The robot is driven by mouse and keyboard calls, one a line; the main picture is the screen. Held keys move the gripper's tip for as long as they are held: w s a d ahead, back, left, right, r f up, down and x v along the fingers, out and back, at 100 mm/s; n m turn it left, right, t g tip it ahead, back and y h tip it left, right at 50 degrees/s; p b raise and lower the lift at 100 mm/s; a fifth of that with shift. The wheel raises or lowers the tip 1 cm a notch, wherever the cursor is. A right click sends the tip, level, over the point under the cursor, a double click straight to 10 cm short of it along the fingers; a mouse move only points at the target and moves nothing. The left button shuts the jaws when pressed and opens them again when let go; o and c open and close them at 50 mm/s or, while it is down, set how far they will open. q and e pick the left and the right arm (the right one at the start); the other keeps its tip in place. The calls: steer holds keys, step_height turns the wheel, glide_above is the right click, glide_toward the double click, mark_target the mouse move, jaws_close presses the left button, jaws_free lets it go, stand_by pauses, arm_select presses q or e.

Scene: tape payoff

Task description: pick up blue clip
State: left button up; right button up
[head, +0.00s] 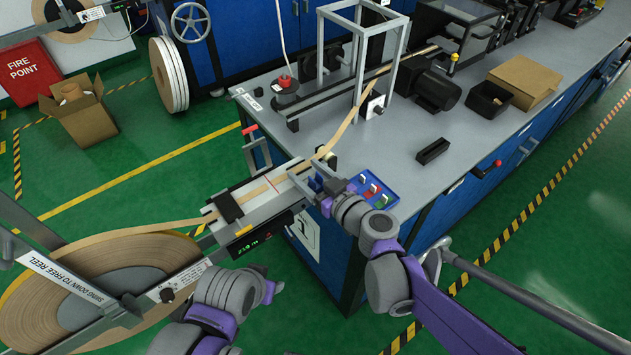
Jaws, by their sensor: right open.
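My right gripper (312,180) is open at the right end of the grey splice block (262,197), just below the tan tape (316,157). A small blue patch shows by its fingers, but I cannot tell whether it is the blue clip or part of the gripper. No blue clip shows clearly anywhere else. My left arm shows at the bottom centre, low in front of the bench; its gripper cannot be made out clearly.
A large tape reel (75,290) stands at lower left. A black block (433,151) and a cardboard box (525,78) lie on the grey bench (415,190).

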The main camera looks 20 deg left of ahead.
steer(key=shift+w+a, duration=0.1)
jaws_close()
stand_by(0.3)
